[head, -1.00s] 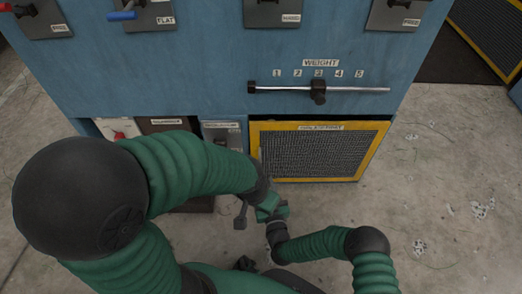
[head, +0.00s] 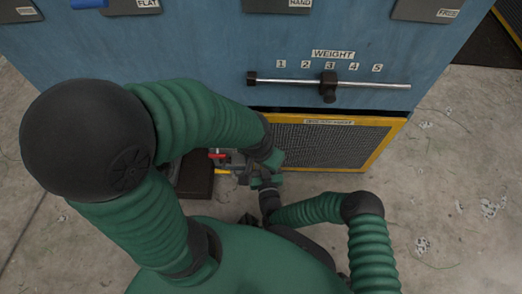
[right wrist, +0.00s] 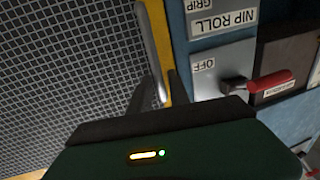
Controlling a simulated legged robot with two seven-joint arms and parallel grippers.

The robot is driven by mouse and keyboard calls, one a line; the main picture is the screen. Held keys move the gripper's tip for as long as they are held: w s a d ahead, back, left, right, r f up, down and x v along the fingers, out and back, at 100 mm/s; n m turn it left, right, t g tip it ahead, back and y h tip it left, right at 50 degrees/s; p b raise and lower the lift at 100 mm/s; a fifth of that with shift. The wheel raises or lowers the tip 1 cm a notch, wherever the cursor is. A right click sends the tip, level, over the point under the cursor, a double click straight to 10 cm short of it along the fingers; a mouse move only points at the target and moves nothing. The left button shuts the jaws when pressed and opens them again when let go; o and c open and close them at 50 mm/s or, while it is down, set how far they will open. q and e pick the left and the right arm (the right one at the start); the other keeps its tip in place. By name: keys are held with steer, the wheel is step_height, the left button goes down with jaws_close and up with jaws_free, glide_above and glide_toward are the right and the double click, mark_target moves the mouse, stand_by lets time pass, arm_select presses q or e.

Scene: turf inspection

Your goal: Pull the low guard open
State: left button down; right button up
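The low guard (head: 392,140) is a yellow-framed dark mesh panel low on the blue cabinet. A dark gap shows above its top edge. In the right wrist view its mesh (right wrist: 65,65) fills the left, and a silver bar handle (right wrist: 150,45) runs along its yellow edge. The dark fingers of my right gripper (right wrist: 162,95) sit on both sides of the handle's near end and look closed on it. In the head view my right gripper (head: 264,182) is at the guard's left edge, small and partly hidden. My left arm reaches to the same spot; its fingers are not discernible.
A red-handled lever (right wrist: 270,82) marked OFF is close beside the handle, under a NIP ROLL GRIP label (right wrist: 208,18). The WEIGHT slider rod (head: 370,85) runs above the guard. Concrete floor (head: 460,190) to the right is clear.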

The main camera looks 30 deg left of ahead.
steer(key=shift+a, duration=0.1)
jaws_close()
stand_by(1.1)
